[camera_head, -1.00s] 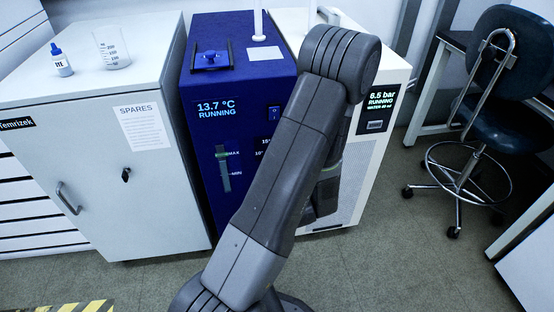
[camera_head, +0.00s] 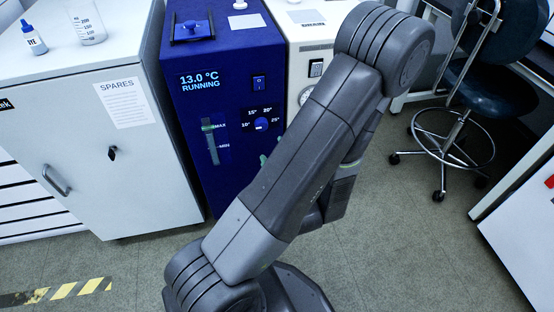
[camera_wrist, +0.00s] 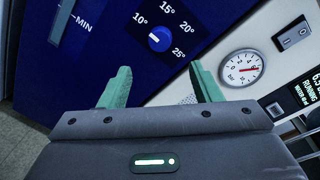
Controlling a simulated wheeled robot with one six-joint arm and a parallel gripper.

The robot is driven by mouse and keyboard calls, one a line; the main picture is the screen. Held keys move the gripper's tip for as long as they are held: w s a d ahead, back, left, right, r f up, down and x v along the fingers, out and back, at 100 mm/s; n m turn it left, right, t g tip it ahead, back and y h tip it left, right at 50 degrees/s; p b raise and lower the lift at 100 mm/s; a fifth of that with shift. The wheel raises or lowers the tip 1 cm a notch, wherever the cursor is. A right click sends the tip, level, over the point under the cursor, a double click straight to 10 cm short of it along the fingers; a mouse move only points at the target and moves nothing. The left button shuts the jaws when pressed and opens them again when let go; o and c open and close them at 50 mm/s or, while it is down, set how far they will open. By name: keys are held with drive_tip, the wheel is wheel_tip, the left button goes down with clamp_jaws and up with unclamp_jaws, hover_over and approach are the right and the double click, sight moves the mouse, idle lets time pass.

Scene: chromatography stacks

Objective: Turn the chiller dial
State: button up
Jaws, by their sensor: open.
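The chiller (camera_head: 215,90) is a dark blue cabinet whose display reads 13.0 °C RUNNING. Its dial (camera_head: 262,125) is a small round blue knob on a black plate marked 10°, 15°, 20° and 25°. In the wrist view the dial (camera_wrist: 159,39) shows a short white mark; I cannot tell exactly which number it points at. My gripper (camera_wrist: 162,78) is open, with two green fingers spread apart and nothing between them. The dial lies beyond the fingertips, roughly centred between them, and they appear apart from it. In the head view my arm hides most of the gripper.
A rocker switch (camera_head: 259,83) sits above the dial and a level gauge (camera_head: 215,141) to its left. The white unit with a pressure gauge (camera_wrist: 241,67) stands to the right. A spares cabinet (camera_head: 90,150) is at left, a stool (camera_head: 455,140) at right. Floor is open between.

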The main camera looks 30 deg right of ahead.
sight(263, 127)
drive_tip(key=shift+v, duration=1.5)
drive_tip(key=shift+w, duration=0.1)
drive_tip(key=x, duration=1.3)
drive_tip(key=shift+w+d+b, duration=0.1)
drive_tip(key=shift+w+b, duration=0.25)
